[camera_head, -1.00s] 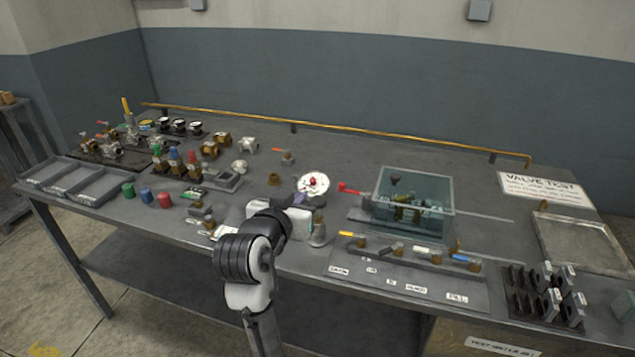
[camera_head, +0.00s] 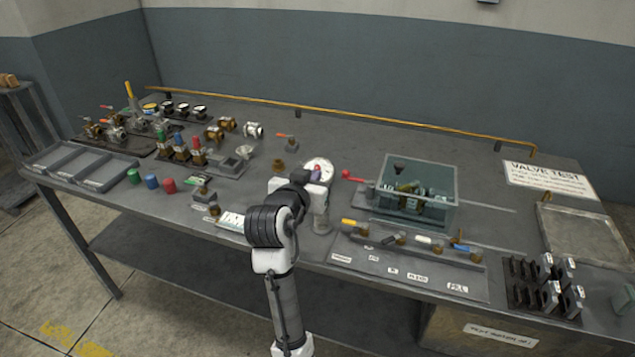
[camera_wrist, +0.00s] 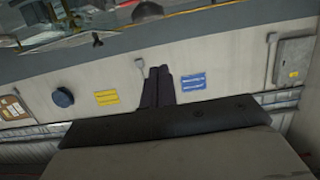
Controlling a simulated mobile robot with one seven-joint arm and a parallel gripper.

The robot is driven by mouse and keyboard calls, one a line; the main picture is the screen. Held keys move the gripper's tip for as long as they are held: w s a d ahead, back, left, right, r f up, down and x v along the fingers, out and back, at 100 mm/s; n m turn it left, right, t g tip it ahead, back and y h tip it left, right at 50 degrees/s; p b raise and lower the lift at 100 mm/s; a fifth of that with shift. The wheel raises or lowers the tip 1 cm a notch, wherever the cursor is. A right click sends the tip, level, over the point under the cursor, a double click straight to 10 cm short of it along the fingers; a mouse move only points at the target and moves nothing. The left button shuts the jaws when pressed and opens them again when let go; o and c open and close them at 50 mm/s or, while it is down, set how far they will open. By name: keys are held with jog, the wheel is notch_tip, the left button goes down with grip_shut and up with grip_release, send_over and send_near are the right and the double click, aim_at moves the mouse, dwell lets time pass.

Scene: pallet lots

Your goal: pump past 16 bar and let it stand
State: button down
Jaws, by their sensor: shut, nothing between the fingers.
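A round white gauge (camera_head: 318,165) stands at the middle of the bench; my gripper and wrist hide much of its face, so I cannot read it. A red-ended lever (camera_head: 352,176) sticks out to the left of a clear teal-tinted tank (camera_head: 417,196), which holds a valve assembly. My gripper is at the gauge's front in the head view, short of the red lever; whether it touches the gauge I cannot tell. In the wrist view my gripper (camera_wrist: 158,72) has its two dark fingers together, with nothing between them, against a far wall.
Colored-handled levers (camera_head: 400,239) sit on a labeled strip in front of the tank. Grey trays (camera_head: 80,166), colored caps (camera_head: 151,181) and several valves fill the left. A rack of dark plates (camera_head: 540,290) stands at the right. A brass rail (camera_head: 390,123) runs along the back.

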jog(key=p+x, duration=0.1)
jog(key=x, duration=0.2)
jog(key=shift+w+d+f, duration=0.1)
jog(key=shift+w+f, duration=0.1)
jog(key=shift+s+f+p, duration=0.15)
jog(key=shift+f+p, duration=0.25)
jog(key=shift+f, duration=1.45)
notch_tip(320, 180, down, 4)
jog(key=b, duration=0.2)
jog(key=shift+r+b, duration=0.15)
jog(key=shift+b, duration=0.2)
